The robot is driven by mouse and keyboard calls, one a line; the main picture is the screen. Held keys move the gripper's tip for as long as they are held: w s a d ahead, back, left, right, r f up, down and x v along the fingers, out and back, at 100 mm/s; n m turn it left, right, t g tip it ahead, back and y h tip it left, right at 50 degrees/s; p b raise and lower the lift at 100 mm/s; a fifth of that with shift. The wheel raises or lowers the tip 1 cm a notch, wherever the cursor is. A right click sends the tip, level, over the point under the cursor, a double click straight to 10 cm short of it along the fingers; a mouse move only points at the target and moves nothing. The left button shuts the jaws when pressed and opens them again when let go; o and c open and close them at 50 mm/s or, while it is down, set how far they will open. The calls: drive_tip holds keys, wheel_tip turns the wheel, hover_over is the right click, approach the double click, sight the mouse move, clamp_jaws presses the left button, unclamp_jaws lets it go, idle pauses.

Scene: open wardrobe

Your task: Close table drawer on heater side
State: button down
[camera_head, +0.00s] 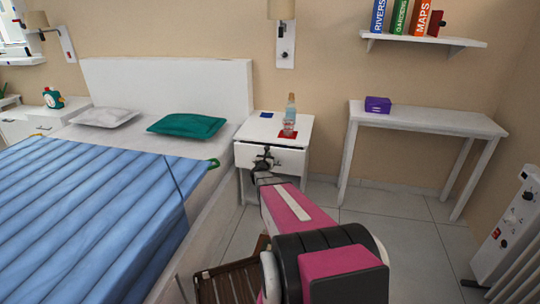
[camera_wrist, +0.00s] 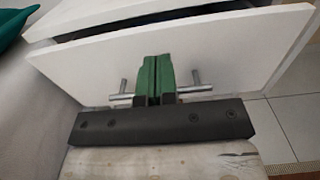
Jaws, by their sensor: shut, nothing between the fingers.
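The white bedside table (camera_head: 303,133) stands right of the bed, the one on the side of the heater (camera_head: 508,228). Its drawer (camera_head: 288,159) is partly open, and the drawer's front (camera_wrist: 225,52) fills much of the wrist view, with a dark gap along its top. My gripper (camera_head: 262,160) is at the drawer front. In the wrist view its green fingertips (camera_wrist: 157,62) are shut together, empty, in front of the handle's middle. The metal handle (camera_wrist: 203,86) shows on both sides of the fingers. I cannot tell whether the fingertips touch the front.
A bottle (camera_head: 290,115) stands on the bedside table. The bed (camera_head: 100,200) is close on the left. A brown slatted object (camera_head: 228,283) is on the floor below my arm. Tiled floor is free between the bedside table and the heater, before the white side table (camera_head: 430,120).

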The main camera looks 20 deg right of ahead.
drive_tip(key=v, duration=0.8)
approach(257, 146)
drive_tip(key=x, duration=0.7)
drive_tip(key=shift+w+d+f, duration=0.15)
drive_tip(key=shift+w, duration=0.15)
